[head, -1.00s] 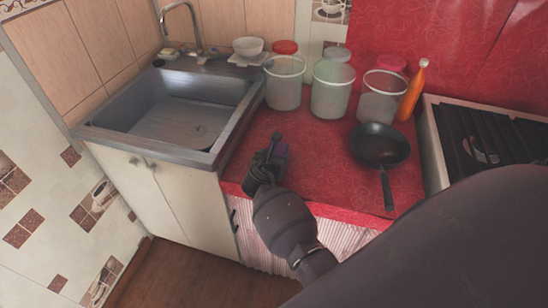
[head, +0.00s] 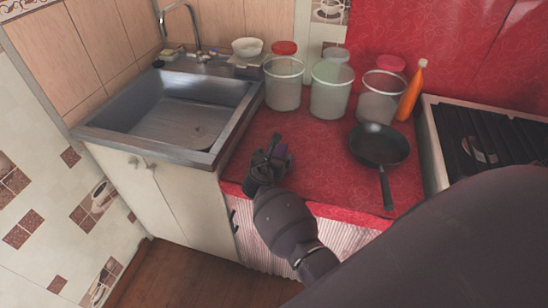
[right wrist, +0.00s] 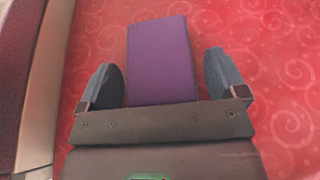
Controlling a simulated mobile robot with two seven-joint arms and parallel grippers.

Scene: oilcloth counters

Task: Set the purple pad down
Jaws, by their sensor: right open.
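The purple pad (right wrist: 161,58) lies flat on the red oilcloth counter (right wrist: 270,45) in the right wrist view, as far as I can tell. My right gripper (right wrist: 160,64) is open, with one finger on each side of the pad's near part and a gap showing on both sides. In the head view, the right gripper (head: 271,150) is over the counter's front left part, near the sink. My left gripper is not in view.
A steel sink (head: 180,115) is to the left. Counter between gripper and pan is clear.

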